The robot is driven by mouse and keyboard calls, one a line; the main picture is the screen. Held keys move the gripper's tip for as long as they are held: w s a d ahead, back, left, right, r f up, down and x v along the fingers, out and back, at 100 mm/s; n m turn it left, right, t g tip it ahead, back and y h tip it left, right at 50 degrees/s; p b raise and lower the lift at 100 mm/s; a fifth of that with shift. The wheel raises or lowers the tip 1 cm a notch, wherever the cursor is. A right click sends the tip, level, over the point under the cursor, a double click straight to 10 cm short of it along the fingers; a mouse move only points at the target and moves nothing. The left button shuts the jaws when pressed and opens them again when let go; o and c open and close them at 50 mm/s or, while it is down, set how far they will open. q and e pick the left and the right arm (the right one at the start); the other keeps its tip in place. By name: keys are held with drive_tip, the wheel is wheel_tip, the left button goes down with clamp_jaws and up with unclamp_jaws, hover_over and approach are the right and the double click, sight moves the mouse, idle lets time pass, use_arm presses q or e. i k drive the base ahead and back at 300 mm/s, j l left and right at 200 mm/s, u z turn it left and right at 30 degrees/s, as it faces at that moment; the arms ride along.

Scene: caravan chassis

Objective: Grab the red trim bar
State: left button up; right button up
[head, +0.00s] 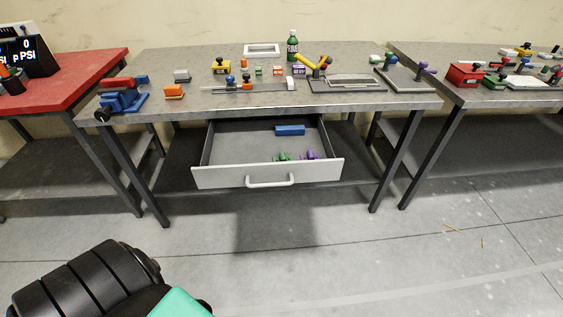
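A red bar-shaped piece (117,82) lies at the left end of the middle workbench. It looks like the red trim bar, but it is small and I cannot be sure. It is right behind a blue vise-like device (122,102), and I cannot tell whether the two touch. Neither of my grippers is in view; only a black and teal part of my own body shows at the bottom left.
The middle workbench (215,101) holds several small coloured parts, a green bottle (292,46) and grey fixtures. Its drawer (225,178) stands open toward me with a blue block (290,130) inside. A red-topped table (75,82) is at left.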

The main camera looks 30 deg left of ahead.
sight(128, 82)
drive_tip(key=u, duration=2.15)
drive_tip(key=i+j+z, duration=0.2)
drive_tip(key=z, duration=0.2)
drive_tip(key=i+j+z, duration=0.2)
drive_tip(key=z, duration=0.15)
drive_tip(key=i+j+z, duration=0.1)
drive_tip(key=j+z, duration=0.3)
drive_tip(key=l, duration=0.1)
